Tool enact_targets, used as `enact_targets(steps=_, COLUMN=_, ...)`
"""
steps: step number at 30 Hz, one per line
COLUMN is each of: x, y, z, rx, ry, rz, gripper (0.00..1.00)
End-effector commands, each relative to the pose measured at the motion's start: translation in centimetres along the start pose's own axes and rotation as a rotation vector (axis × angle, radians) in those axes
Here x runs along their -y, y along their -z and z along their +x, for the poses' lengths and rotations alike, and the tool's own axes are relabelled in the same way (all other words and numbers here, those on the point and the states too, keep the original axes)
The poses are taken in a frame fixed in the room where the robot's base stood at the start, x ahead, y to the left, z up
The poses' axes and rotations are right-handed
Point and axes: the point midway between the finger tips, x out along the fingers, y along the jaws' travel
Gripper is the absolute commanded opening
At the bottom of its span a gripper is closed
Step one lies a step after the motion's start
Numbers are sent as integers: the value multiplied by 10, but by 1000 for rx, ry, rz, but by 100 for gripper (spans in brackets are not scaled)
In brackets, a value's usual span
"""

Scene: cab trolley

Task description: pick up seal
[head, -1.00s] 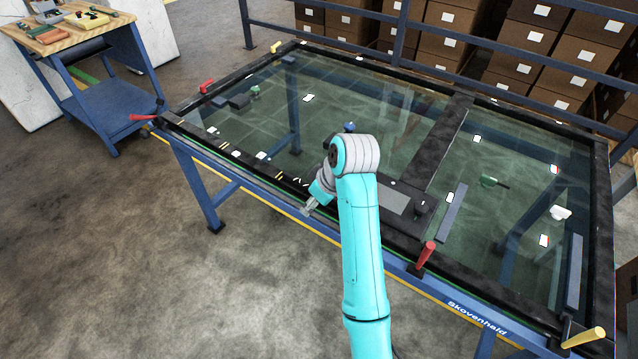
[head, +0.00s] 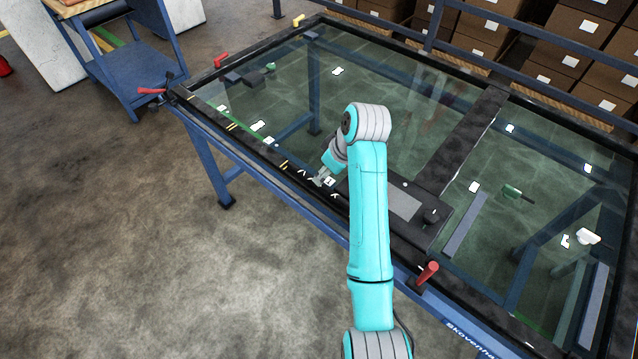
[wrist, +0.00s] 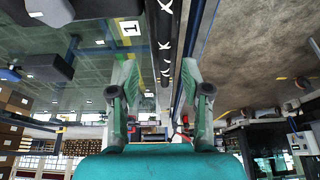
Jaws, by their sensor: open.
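I cannot pick out the seal with certainty. A black strip with white marks (head: 299,172) runs along the near edge of the glass and may be it. In the wrist view this dark strip (wrist: 165,22) with white X-like marks runs lengthwise between my fingers and beyond them. My gripper (head: 318,181) is over the near edge of the frame, beside a white tag. In the wrist view my gripper (wrist: 158,75) is open and empty, with a finger on each side of the strip's line. Whether the fingertips touch anything I cannot tell.
A tag marked 1 (wrist: 130,28) lies on the glass (head: 390,105). A dark flat block (head: 395,203) lies right of my gripper. Red handles (head: 428,272) stand on the frame. A blue cart (head: 125,65) is at the back left. Open floor (head: 110,240) lies in front.

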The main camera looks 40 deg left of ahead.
Motion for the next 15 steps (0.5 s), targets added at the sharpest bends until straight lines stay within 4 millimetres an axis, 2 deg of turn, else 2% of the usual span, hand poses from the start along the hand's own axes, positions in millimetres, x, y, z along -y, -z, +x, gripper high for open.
enact_targets(steps=5, x=2, y=-2, z=12, rx=2, ry=2, rz=0, gripper=48)
enact_targets(steps=15, x=6, y=-5, z=53, rx=2, ry=1, rz=-1, gripper=48)
